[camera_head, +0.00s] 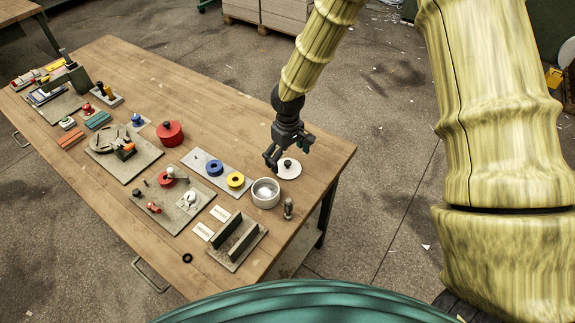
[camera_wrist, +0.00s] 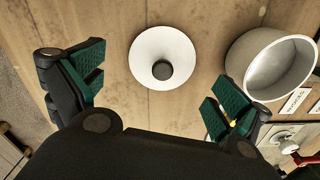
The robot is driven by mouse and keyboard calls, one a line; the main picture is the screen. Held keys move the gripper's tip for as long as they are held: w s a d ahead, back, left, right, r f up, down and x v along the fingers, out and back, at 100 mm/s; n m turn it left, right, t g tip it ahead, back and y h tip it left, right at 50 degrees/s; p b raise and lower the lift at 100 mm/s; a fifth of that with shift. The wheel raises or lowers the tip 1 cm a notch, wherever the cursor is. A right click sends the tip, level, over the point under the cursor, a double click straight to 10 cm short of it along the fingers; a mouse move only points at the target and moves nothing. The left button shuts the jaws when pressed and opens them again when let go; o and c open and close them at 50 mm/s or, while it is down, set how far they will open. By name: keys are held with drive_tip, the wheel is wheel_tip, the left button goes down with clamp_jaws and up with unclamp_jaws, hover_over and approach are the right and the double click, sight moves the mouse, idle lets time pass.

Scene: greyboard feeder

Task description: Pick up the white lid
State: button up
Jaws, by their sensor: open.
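The white lid (camera_head: 289,168) is a round disc with a dark knob, lying flat on the wooden table near its right end. In the wrist view the lid (camera_wrist: 150,48) lies ahead of and between my fingers, with its dark knob (camera_wrist: 162,70) facing up. I cannot tell the exact height of the fingers above the lid.
A white pot (camera_head: 265,194) stands open close to the lid; it also shows in the wrist view (camera_wrist: 240,62). A board with blue and yellow rings (camera_head: 236,180) lies to the left. A small metal post (camera_head: 288,208) stands near the table's right edge. Bare wood (camera_head: 318,150) lies right of the lid.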

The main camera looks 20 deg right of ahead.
drive_tip(key=shift+s+f, duration=0.25)
drive_tip(key=shift+s, duration=0.15)
drive_tip(key=shift+f, duration=0.35)
drive_tip(key=shift+w+f+p, duration=0.35)
drive_tip(key=shift+f, duration=0.5)
drive_tip(key=shift+s+r, duration=0.15)
drive_tip(key=shift+s, duration=0.1)
drive_tip(key=shift+w, duration=0.15)
drive_tip(key=c, duration=1.3)
drive_tip(key=shift+c, duration=0.2)
